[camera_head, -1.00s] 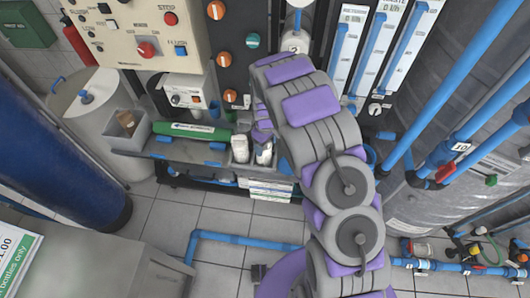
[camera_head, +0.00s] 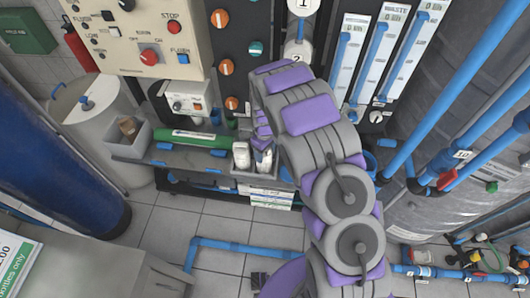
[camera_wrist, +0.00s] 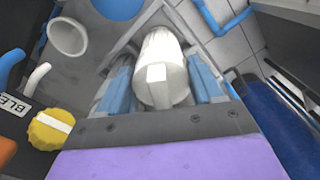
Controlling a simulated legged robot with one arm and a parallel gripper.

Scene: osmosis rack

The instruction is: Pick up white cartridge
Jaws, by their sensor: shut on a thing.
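The white cartridge (camera_wrist: 162,60) lies between the two blue finger pads of my gripper (camera_wrist: 161,85) in the wrist view. My gripper is shut on it, with a pad on either side. In the head view my purple and grey arm reaches down to the grey shelf (camera_head: 180,154), and a white piece (camera_head: 263,159) shows just below its end. The fingers are mostly hidden there by the arm. Another white bottle-like item (camera_head: 241,155) stands just left of it, in a small holder on the shelf.
A green tube (camera_head: 185,135) lies on the shelf, with a grey bin (camera_head: 125,131) at its left. The control panel (camera_head: 140,40) is above. Flow meters (camera_head: 350,60) and blue pipes (camera_head: 440,100) stand close on the right. A yellow knob (camera_wrist: 50,130) is near my gripper.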

